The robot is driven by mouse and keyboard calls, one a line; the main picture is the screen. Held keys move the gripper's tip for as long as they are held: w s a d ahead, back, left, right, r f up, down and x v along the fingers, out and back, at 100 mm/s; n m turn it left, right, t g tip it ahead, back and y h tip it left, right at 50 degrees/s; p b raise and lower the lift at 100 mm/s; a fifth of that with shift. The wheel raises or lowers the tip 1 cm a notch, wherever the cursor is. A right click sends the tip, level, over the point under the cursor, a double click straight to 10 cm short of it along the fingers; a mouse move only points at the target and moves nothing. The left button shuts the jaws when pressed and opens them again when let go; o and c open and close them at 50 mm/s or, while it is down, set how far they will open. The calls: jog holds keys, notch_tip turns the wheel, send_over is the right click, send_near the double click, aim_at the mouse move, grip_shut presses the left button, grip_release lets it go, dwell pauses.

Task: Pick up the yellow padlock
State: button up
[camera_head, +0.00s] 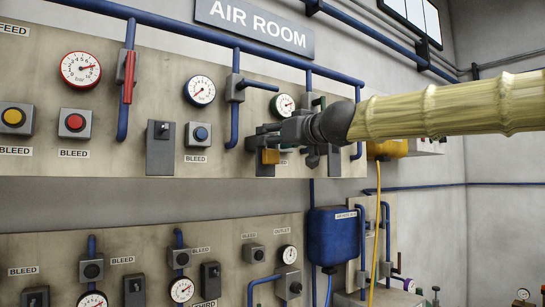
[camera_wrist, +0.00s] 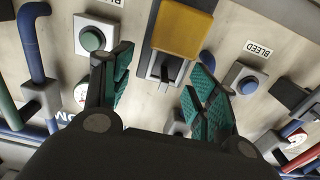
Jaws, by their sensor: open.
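The yellow padlock (camera_wrist: 185,32) shows at the top middle of the wrist view, hanging from a grey plate with a dark metal fitting on the beige panel. In the head view the padlock (camera_head: 270,157) is partly covered by my gripper (camera_head: 264,142). My gripper is open and empty, with its two green ribbed finger pads (camera_wrist: 158,92) spread apart in the wrist view. The padlock's body lies ahead of the fingertips, roughly in line with the gap between them, and neither finger visibly touches it. Its shackle is hard to make out.
A green button (camera_wrist: 93,40) and a blue button (camera_wrist: 248,85) flank the plate. Blue pipes (camera_head: 235,100), gauges (camera_head: 199,91) and another switch plate (camera_head: 160,148) stick out of the upper panel (camera_head: 100,115). A blue tank (camera_head: 332,238) hangs below my gripper.

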jog(key=shift+a, duration=0.15)
jog(key=c, duration=1.2)
jog(key=shift+r, duration=0.2)
